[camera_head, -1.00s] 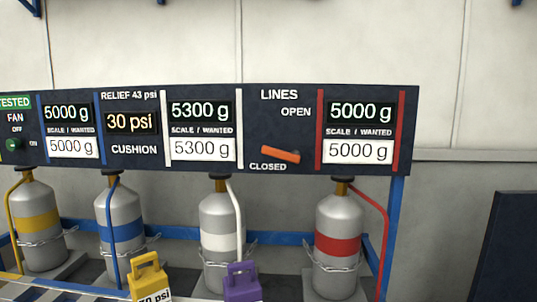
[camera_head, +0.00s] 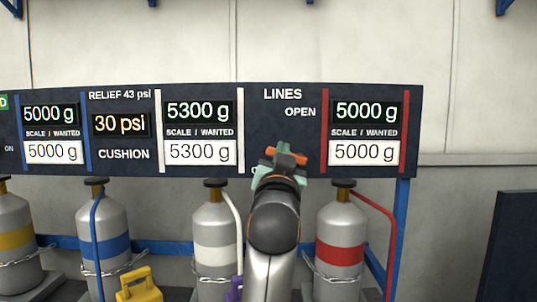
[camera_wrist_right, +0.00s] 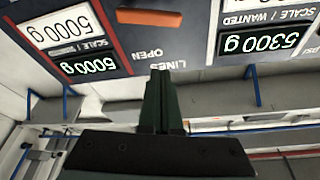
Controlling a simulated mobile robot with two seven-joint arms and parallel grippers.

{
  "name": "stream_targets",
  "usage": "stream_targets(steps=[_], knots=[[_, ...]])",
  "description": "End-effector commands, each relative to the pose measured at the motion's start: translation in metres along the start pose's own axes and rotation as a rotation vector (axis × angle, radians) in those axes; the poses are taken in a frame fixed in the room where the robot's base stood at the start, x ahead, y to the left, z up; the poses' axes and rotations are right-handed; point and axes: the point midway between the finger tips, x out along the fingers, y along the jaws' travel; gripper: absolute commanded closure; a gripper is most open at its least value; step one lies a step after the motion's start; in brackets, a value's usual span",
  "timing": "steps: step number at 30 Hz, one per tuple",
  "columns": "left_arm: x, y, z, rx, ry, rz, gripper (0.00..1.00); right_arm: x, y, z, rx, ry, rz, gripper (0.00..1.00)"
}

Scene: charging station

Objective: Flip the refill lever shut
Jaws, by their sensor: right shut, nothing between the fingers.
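The orange refill lever (camera_head: 298,158) is on the dark panel under LINES, between the OPEN label above and the CLOSED label below. It lies nearly level, its right end a little lower, and my right gripper covers its middle. My right gripper (camera_head: 281,151) is shut and empty, in front of the lever in the head view. In the wrist view the picture is upside down; the shut fingers (camera_wrist_right: 160,76) point toward the panel, and the lever (camera_wrist_right: 150,18) shows apart from their tips. The CLOSED label is mostly hidden by my arm. My left gripper is not in view.
The dark panel (camera_head: 264,130) carries scale displays and coloured strips. Below it stand grey cylinders, including a white-banded one (camera_head: 214,235) and a red-banded one (camera_head: 340,235) on either side of my arm. A yellow block (camera_head: 140,287) is at the lower left.

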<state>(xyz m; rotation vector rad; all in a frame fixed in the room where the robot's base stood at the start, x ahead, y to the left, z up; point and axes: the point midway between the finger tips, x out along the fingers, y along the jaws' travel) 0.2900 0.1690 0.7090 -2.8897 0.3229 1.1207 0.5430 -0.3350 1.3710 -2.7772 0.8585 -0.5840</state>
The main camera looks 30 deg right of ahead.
Motion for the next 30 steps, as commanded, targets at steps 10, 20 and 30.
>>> stream_targets(steps=[10, 20, 30], knots=[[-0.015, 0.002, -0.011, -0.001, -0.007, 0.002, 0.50, 0.060, -0.001, -0.004, -0.006, 0.001, 0.000, 1.00], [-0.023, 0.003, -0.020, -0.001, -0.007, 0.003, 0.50, 0.092, -0.001, 0.018, -0.004, -0.003, -0.003, 1.00], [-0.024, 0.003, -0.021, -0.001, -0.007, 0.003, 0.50, 0.084, -0.001, 0.037, -0.002, 0.002, -0.002, 1.00]])
